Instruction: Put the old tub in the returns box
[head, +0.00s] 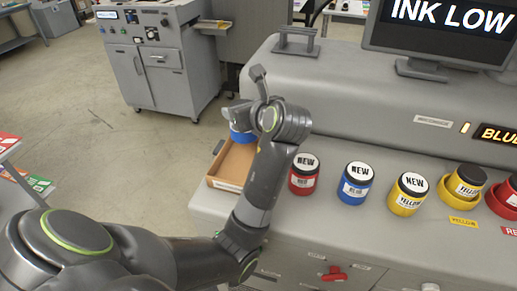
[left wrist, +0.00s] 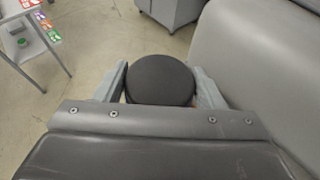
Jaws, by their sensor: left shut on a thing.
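My left gripper (head: 243,114) is shut on a tub with a blue band (head: 241,136). In the left wrist view its round black lid (left wrist: 161,78) sits between the two grey fingers. The returns box (head: 228,184), a shallow open cardboard box, lies on the left end of the machine's ledge. The tub appears at the far part of the box; I cannot tell whether it hangs above or touches the bottom. My left arm hides the box's right side. My right gripper is not in view.
Red (head: 304,176), blue (head: 355,184) and yellow (head: 408,195) tubs with NEW lids stand on the ledge right of my arm. A yellow tub (head: 464,184) sits in a yellow holder further right. A monitor (head: 440,30) reads INK LOW. A grey cabinet (head: 150,65) stands behind, left.

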